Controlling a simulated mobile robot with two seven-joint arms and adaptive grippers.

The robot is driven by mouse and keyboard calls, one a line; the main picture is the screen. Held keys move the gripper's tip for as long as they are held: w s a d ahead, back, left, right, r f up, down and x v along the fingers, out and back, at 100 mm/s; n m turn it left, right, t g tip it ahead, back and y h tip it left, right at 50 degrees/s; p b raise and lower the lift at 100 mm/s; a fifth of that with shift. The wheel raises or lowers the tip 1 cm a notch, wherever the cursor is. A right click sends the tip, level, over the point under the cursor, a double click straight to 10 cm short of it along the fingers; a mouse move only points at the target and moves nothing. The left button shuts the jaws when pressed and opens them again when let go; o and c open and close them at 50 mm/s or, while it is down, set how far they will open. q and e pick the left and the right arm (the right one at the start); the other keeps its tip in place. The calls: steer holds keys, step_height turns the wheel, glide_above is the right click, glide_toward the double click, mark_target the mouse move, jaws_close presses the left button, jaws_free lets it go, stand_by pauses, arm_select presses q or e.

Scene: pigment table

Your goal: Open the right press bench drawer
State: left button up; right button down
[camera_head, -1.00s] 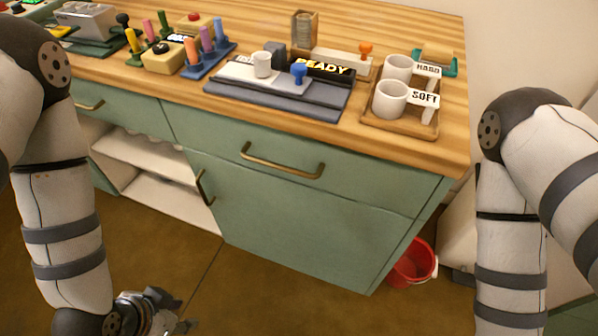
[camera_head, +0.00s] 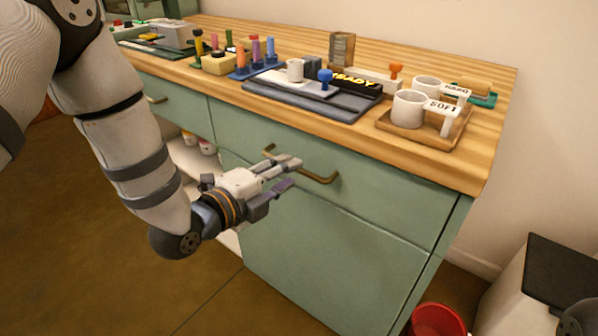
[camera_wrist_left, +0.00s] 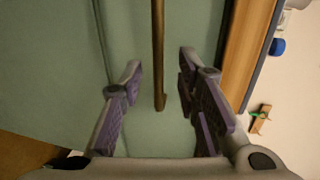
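The right press bench drawer (camera_head: 390,208) has a green front and looks shut, flush with the bench. Its brass bar handle (camera_head: 320,178) is partly hidden behind my left gripper (camera_head: 291,174) in the head view. That gripper is open and empty, with its fingers at the handle. In the left wrist view, the handle (camera_wrist_left: 158,60) runs between the two spread fingers of my left gripper (camera_wrist_left: 161,64), with a gap on each side. I cannot tell how deep the bar sits between them. My right gripper is out of view.
The wooden bench top (camera_head: 470,165) overhangs just above the drawer. A tray (camera_head: 388,126) with white cups and a dark press board (camera_head: 345,112) stand on it. A red bucket (camera_head: 437,320) is on the floor at the lower right. The floor left of the bench is clear.

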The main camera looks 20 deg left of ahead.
arm_select(q)
steer(key=x, duration=0.4)
steer(key=shift+w+f, duration=0.1)
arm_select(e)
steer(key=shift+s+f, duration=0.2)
arm_select(q)
jaws_close()
